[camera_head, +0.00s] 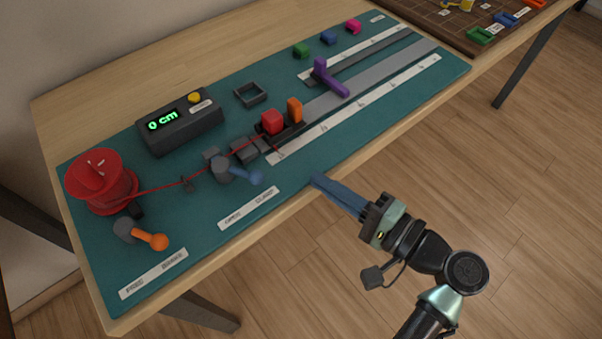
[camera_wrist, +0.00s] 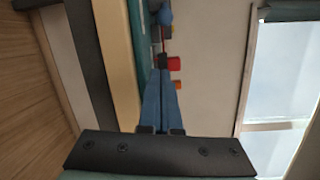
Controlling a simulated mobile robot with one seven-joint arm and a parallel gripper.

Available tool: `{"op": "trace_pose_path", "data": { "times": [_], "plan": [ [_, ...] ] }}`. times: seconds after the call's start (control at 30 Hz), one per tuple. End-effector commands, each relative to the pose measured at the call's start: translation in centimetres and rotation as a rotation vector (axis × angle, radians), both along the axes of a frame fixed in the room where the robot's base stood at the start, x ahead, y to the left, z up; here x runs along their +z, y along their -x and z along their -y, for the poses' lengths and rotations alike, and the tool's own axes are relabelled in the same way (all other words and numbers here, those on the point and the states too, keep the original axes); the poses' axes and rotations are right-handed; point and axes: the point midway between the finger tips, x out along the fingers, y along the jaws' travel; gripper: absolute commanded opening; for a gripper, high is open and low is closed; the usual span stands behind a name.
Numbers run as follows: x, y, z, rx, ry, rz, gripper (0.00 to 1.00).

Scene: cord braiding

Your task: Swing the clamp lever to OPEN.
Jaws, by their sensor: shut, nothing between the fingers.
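The clamp lever (camera_head: 247,177) is blue, on a dark grey round pivot on the green mat. Its knob points right, toward the right end of a white two-word label (camera_head: 248,208). The label print is small, seemingly OPEN at left and CLOSE at right. My gripper (camera_head: 316,181) has blue fingers, shut and empty, at the mat's front edge, right of the knob and apart from it. In the wrist view the shut fingers (camera_wrist: 162,75) point toward the bench, and a blue round shape, perhaps the knob, shows beyond them.
A red spool (camera_head: 100,180) stands at left, its cord running right past the clamp to a red block (camera_head: 271,122). An orange-knobbed lever (camera_head: 150,240) sits near the front left. A counter box (camera_head: 180,122) reads 0 cm. An orange block (camera_head: 295,110) and purple piece (camera_head: 328,78) stand farther right.

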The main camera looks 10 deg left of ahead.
Motion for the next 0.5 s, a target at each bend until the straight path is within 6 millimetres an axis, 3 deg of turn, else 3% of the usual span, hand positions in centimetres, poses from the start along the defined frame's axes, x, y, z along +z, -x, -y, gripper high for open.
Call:
{"op": "trace_pose_path", "data": {
  "times": [0.4,0.5],
  "plan": [
    [-0.6,-3.9,-8.0,0.006,0.004,0.002,0.00],
    [-0.2,-2.6,-8.1,-0.001,0.005,0.001,0.00]
  ]
}}
